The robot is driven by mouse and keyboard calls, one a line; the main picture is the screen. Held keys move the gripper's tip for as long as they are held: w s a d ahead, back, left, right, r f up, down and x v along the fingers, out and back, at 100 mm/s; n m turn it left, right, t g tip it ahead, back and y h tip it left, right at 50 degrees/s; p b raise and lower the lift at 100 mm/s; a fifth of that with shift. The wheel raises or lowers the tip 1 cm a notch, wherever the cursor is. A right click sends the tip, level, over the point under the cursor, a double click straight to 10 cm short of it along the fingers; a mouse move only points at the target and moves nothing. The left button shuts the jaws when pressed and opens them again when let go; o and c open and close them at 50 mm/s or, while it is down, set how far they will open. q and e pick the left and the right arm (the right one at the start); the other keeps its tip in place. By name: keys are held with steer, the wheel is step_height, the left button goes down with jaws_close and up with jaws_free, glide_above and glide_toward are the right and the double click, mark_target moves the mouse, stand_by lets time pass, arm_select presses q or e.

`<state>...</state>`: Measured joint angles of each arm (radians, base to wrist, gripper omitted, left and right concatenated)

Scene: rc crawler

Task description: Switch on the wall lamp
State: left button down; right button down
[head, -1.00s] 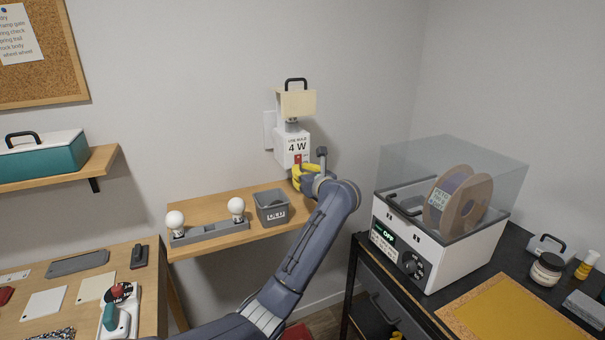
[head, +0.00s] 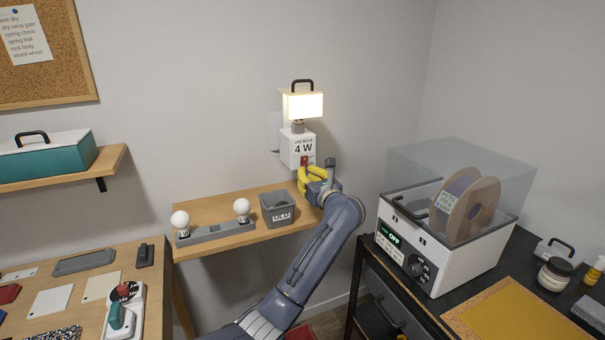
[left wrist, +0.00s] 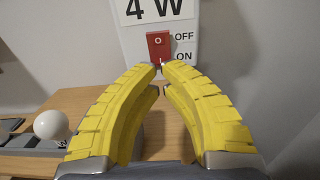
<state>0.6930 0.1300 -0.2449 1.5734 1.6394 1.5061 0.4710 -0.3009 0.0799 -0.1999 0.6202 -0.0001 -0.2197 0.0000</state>
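The wall lamp has a box-shaped shade (head: 303,105) that glows bright, with a black handle on top. Its white base box (head: 296,149) reads 4 W. A red rocker switch (head: 304,161) is on the front of the base. In the left wrist view the switch (left wrist: 158,45) shows a circle at its upper end, with OFF and ON labels at its right. My left gripper (left wrist: 161,69) has its yellow fingertips together, empty, at the lower end of the switch near ON. Whether they touch it I cannot tell. The right gripper is not in view.
Below the lamp, a wooden shelf (head: 215,207) holds a grey bin (head: 278,211) and a grey holder (head: 216,233) with two white bulbs. A white machine with a clear cover (head: 432,256) and a spool stands at the right.

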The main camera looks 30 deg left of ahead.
arm_select(q)
steer(key=f+v, duration=0.1)
steer(key=v, duration=1.2)
steer(key=shift+f, duration=0.1)
